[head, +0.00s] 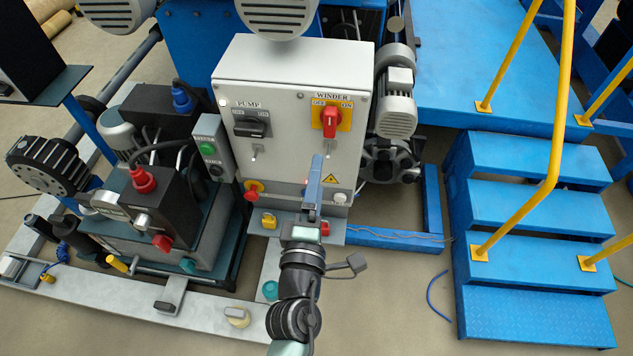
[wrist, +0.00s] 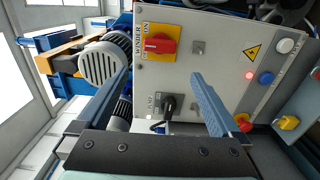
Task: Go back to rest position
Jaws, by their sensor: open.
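My gripper (head: 314,187) is in front of the lower part of the grey control cabinet (head: 285,85), below the winder switch. In the wrist view my gripper (wrist: 161,74) has its two fingers wide apart with nothing between them. The winder switch (head: 331,122) has a red handle on a yellow plate, upright in the head view. It also shows beyond the fingers in the wrist view (wrist: 160,46). The black pump switch (head: 252,124) is on the cabinet's left side. A red lamp (wrist: 249,75) glows beside a blue button (wrist: 265,78). My gripper hides part of the lower panel in the head view.
Blue steps (head: 530,245) with yellow handrails (head: 555,150) stand at the right. A pump unit (head: 150,220) with hoses and red knobs stands at the left. A grey motor (head: 396,100) is beside the cabinet. Some floor (head: 400,290) is clear between my arm and the steps.

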